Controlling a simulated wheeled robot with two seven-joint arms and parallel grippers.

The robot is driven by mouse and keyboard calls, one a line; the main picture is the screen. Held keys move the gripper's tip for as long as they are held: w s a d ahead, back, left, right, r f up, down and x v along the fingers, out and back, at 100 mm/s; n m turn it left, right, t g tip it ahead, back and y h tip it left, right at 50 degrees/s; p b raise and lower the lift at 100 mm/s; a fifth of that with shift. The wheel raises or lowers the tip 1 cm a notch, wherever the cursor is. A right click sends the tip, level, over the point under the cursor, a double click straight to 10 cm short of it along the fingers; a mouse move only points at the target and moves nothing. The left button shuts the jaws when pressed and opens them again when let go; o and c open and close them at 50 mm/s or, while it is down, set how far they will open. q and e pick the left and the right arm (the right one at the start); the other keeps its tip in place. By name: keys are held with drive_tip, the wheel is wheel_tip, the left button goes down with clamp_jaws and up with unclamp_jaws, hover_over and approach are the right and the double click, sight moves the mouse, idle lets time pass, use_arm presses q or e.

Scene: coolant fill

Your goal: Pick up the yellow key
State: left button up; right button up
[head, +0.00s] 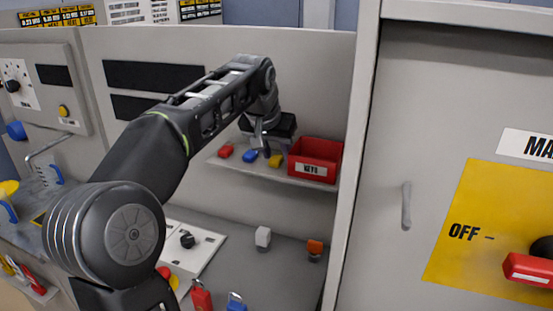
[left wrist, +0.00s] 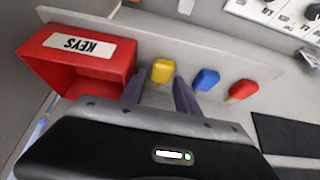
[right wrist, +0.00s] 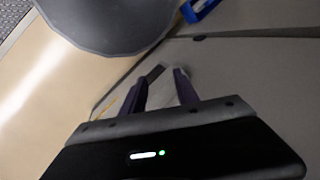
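The yellow key (head: 275,160) lies on a small shelf, between the blue key (head: 250,156) and the red KEYS bin (head: 314,160). In the left wrist view the yellow key (left wrist: 162,70) shows its head between the tips of my left gripper (left wrist: 158,88). The left gripper (head: 262,150) is open, its two fingers apart on either side of the yellow key; I cannot tell whether they touch it. My right gripper (right wrist: 160,82) is open and empty, away from the keys; it is not seen in the head view.
A red key (head: 225,151) lies at the left end of the shelf (head: 240,168). The red bin stands close beside the yellow key. A cabinet door with a handle (head: 406,205) is at the right. Padlocks (head: 201,297) and knobs sit on the lower panel.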

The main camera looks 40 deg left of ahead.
use_arm(q)
drive_tip(key=shift+w+f, duration=0.1)
drive_tip(key=shift+c, duration=0.4)
clamp_jaws()
idle(0.3)
